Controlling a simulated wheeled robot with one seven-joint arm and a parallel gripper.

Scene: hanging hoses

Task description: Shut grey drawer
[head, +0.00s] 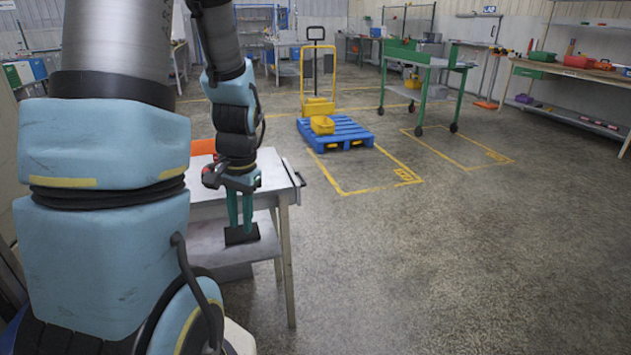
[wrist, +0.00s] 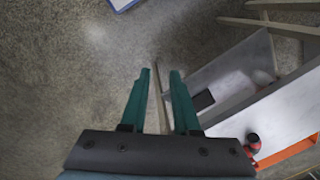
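A grey worktable (head: 282,186) stands beside my arm, with a flat grey panel (head: 262,234) below its top. The panel also shows in the wrist view (wrist: 232,72). I cannot tell whether this panel is the grey drawer or a shelf, nor how far any drawer is out. A small black block (head: 241,235) lies on the panel, and it shows in the wrist view (wrist: 203,100). My gripper (head: 240,222) points down in front of the table in the head view. Its two teal fingers (wrist: 160,72) are apart with nothing between them.
An orange thing (head: 203,147) is on the tabletop, and a red and black object (wrist: 252,143) stands there. A blue pallet (head: 337,132) with a yellow lift frame and a green cart (head: 425,62) stand farther back. The floor (head: 450,260) to the right is clear.

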